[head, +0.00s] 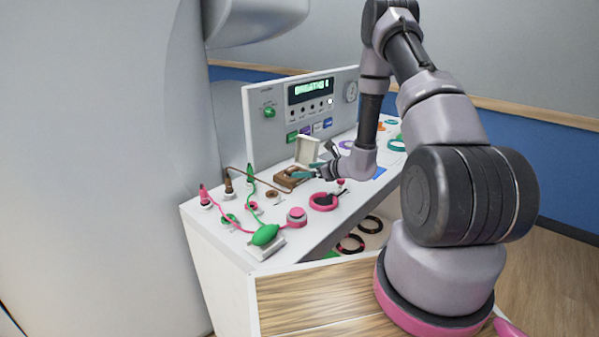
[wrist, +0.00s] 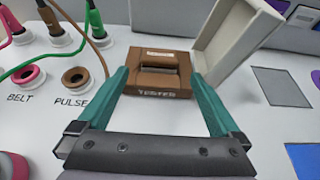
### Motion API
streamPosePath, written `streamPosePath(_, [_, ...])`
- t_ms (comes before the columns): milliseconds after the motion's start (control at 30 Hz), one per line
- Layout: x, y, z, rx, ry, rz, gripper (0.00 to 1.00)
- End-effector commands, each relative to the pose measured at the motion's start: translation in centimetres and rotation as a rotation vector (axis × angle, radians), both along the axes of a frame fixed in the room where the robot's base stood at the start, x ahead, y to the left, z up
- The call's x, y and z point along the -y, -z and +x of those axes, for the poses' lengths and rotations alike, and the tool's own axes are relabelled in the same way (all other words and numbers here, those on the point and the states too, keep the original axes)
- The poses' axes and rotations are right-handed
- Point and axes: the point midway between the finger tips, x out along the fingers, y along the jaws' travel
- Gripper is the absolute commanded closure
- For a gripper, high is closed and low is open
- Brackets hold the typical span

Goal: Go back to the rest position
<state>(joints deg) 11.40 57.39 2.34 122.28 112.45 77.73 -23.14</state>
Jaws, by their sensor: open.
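My gripper (head: 318,172) is over the white console top, in front of the brown tester box. In the wrist view my gripper (wrist: 168,88) shows two teal fingers spread apart, with nothing held between them. The brown tester box (wrist: 158,94), marked TESTER, lies just ahead between the fingertips. In the head view the tester box (head: 291,178) is partly hidden by the gripper. A pale lid or open cover (wrist: 237,40) stands tilted up beside the tester box.
A brown PULSE socket (wrist: 76,78) and a pink BELT socket (wrist: 28,77) sit to the left. Coloured plugs with cables stand behind them. A green bulb (head: 265,235) lies at the console's front corner. A control panel (head: 303,108) rises behind. Coloured rings lie to the right.

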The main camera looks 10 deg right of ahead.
Motion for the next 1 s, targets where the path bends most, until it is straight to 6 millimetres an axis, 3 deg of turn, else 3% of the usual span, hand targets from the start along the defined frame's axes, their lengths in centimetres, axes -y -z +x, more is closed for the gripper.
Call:
streamPosePath(300, [2.9, -2.0, -3.9, 0.000, 0.002, -0.001, 0.00])
streamPosePath(467, [2.6, -3.8, -4.4, 0.020, -0.035, -0.006, 0.00])
streamPosePath(567, [1.0, -7.1, -4.6, 0.062, -0.128, -0.026, 0.00])
streamPosePath(667, [-1.4, -11.9, -5.6, 0.124, -0.272, -0.068, 0.00])
streamPosePath(800, [-4.5, -18.4, -8.5, 0.213, -0.492, -0.163, 0.00])
streamPosePath(1000, [-7.2, -25.4, -14.2, 0.327, -0.777, -0.360, 0.00])
